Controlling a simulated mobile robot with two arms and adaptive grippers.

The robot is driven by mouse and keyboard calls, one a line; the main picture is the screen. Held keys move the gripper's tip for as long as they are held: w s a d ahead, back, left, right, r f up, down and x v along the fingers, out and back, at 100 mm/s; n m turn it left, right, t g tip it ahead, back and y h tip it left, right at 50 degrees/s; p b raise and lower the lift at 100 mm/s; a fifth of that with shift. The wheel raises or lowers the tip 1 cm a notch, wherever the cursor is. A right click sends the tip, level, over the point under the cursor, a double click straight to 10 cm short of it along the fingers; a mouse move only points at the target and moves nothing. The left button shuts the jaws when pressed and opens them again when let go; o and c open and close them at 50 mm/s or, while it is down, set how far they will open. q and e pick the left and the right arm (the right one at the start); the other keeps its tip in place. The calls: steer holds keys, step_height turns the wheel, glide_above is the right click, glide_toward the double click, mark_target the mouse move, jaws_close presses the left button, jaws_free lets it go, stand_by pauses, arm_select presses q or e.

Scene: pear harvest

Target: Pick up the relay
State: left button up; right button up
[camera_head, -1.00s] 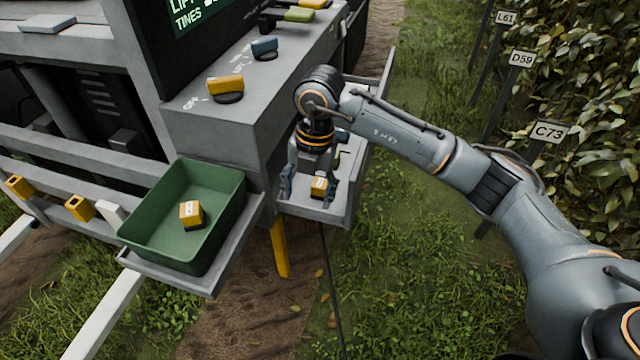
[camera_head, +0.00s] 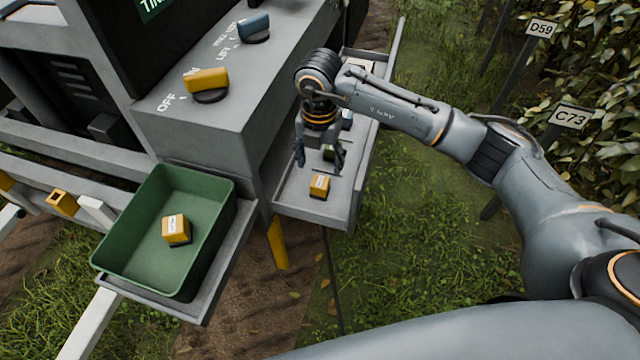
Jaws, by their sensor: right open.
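A small orange relay (camera_head: 319,186) with a white label lies on the grey shelf tray (camera_head: 300,212) at the machine's side. A second orange relay (camera_head: 175,230) with a white label lies in the green bin (camera_head: 215,225) to the left. My right gripper (camera_head: 319,165) points down over the grey tray, just behind the relay there. Its fingers are open and apart, and I see nothing held between them. A dark object behind the fingers is partly hidden. My left gripper is not in view.
The machine's panel carries an orange knob (camera_head: 206,79) and a blue knob (camera_head: 254,27). Grass below the tray is free.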

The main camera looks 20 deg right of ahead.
mark_target(320, 181)
steer(key=shift+f, duration=0.75)
steer(key=shift+w+f, duration=0.1)
steer(key=shift+f, duration=0.45)
steer(key=f, duration=0.4)
steer(key=shift+s+d+f+p, duration=0.1)
steer(key=shift+s+f+p, duration=0.1)
steer(key=shift+p, duration=0.2)
steer(key=shift+f, duration=0.2)
steer(key=shift+c, duration=0.7)
steer(key=c, duration=1.1)
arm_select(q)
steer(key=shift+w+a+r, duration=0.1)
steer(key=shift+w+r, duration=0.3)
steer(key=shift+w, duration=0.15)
arm_select(e)
steer(key=shift+r, duration=0.15)
